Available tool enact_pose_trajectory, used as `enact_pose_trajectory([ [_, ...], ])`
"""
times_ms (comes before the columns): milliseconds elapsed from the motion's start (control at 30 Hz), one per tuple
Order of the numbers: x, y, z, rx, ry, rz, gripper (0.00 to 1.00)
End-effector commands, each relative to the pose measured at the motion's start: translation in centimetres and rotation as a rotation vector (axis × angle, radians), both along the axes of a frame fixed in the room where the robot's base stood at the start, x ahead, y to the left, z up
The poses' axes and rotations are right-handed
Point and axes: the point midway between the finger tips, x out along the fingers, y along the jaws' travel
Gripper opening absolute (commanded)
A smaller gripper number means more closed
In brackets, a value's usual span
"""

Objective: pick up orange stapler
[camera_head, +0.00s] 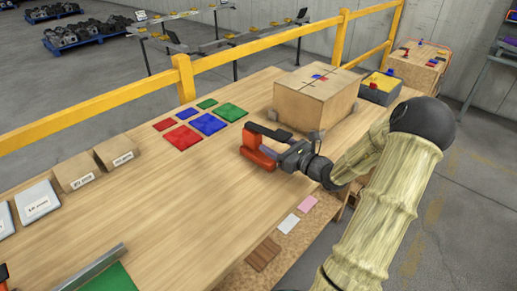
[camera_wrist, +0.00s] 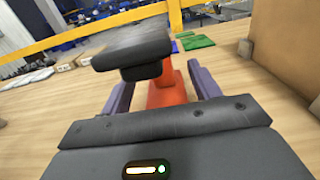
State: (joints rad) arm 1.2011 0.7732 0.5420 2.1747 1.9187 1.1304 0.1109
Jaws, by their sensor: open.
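The orange stapler (camera_head: 257,158) is on the wooden table, at the end of my gripper (camera_head: 276,149). In the wrist view, an orange-red body (camera_wrist: 171,88) shows between my two purple-grey fingers, with a dark part above it in front of the left finger. My gripper is open, with one finger on each side of the orange body. Whether either finger touches it cannot be told. The lower part of the body is hidden behind the gripper's dark housing.
A cardboard box (camera_head: 312,103) stands close behind and right of my gripper. Red, blue and green squares (camera_head: 208,123) lie flat to the left. Small labelled boxes (camera_head: 118,152) stand at the left edge. A yellow rail (camera_head: 240,50) runs behind the table. The table's middle is clear.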

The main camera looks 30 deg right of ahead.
Motion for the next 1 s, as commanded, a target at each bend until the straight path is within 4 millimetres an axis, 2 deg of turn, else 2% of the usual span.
enact_pose_trajectory([
  [100,0.6,0.2,0.0,0.001,0.0,-0.001,0.62],
  [433,0.7,0.1,0.0,0.001,0.0,-0.004,0.62],
  [800,5.0,2.0,-0.1,0.001,-0.001,-0.003,0.62],
  [1000,5.3,2.0,-0.1,0.001,0.0,-0.005,0.62],
])
